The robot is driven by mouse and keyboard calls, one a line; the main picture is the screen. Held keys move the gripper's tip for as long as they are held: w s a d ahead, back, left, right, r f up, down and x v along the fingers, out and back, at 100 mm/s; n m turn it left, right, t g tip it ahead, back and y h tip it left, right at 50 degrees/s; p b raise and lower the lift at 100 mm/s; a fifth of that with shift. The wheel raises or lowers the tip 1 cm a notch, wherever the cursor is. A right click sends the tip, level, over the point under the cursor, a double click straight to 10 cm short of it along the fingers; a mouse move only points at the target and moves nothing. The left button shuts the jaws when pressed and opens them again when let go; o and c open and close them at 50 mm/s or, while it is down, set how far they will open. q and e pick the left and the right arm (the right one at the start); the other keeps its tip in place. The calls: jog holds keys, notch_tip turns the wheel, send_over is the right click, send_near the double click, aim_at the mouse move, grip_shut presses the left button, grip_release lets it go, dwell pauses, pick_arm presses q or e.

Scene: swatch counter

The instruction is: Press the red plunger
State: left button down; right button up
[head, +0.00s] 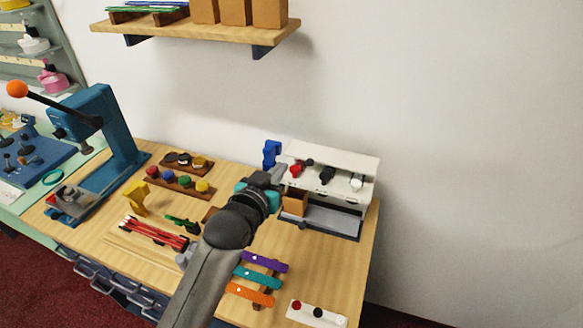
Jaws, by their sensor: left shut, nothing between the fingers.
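A white dispenser (345,163) stands at the back right of the wooden counter. Red, black and white plungers stick out of its front. The red plunger (295,170) is the leftmost, and a smaller dark red part shows just right of it. My left gripper (277,175) is shut and empty, its tips just left of the red plunger. I cannot tell whether they touch it. My left arm comes up from the bottom and hides part of the counter. My right gripper is not in view.
An orange-brown block (295,203) sits on the dispenser's grey tray (335,222). A blue object (271,153) stands behind my gripper. Coloured strips (256,280) and a white strip with round knobs (331,317) lie in front. A blue press (105,130) stands left.

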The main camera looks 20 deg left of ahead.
pick_arm(q)
send_over(295, 169)
jog(key=s, duration=0.2)
notch_tip(295, 169, down, 2)
notch_tip(295, 169, down, 3)
jog(key=shift+a+r+b, duration=0.1)
jog(key=shift+r+b, duration=0.1)
jog(key=shift+b, duration=0.2)
jog(key=shift+f, duration=0.7)
